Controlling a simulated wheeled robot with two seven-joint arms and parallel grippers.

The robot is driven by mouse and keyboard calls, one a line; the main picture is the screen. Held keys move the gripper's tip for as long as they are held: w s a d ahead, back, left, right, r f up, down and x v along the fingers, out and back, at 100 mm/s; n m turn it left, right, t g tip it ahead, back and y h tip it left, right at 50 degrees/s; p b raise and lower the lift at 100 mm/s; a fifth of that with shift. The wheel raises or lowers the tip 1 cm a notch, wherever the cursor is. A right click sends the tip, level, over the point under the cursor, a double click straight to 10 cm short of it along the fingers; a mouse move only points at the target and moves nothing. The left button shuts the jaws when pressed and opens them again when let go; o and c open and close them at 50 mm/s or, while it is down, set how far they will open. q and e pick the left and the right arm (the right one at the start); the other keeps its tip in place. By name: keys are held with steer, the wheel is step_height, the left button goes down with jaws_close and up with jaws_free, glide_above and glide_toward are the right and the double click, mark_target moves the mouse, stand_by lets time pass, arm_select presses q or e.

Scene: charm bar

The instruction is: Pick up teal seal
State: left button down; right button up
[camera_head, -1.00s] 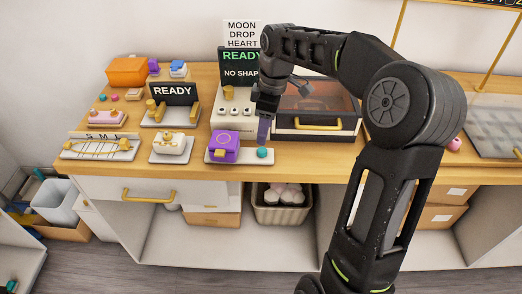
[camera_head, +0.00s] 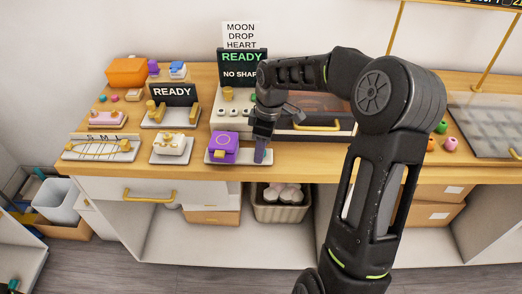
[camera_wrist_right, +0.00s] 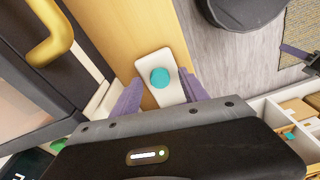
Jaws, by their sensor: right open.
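The teal seal (camera_wrist_right: 160,77) is a small round piece on the end of a white tray (camera_wrist_right: 165,58) in the right wrist view. In the head view it is hidden behind my right gripper (camera_head: 261,156). That gripper is open and points down over the right end of the tray (camera_head: 214,160). In the right wrist view its purple fingers lie on either side of the seal, with nothing between them gripped. A purple stamp block (camera_head: 223,147) sits on the same tray, left of the gripper. My left gripper is not in view.
A dark-windowed box with a gold handle (camera_head: 318,126) stands behind the gripper. A white press with a READY sign (camera_head: 242,57) is behind the tray. Small coloured balls (camera_head: 450,145) lie to the right. The counter's front edge is close to the tray.

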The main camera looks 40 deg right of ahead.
steer(key=shift+c, duration=0.3)
jaws_close()
stand_by(0.6)
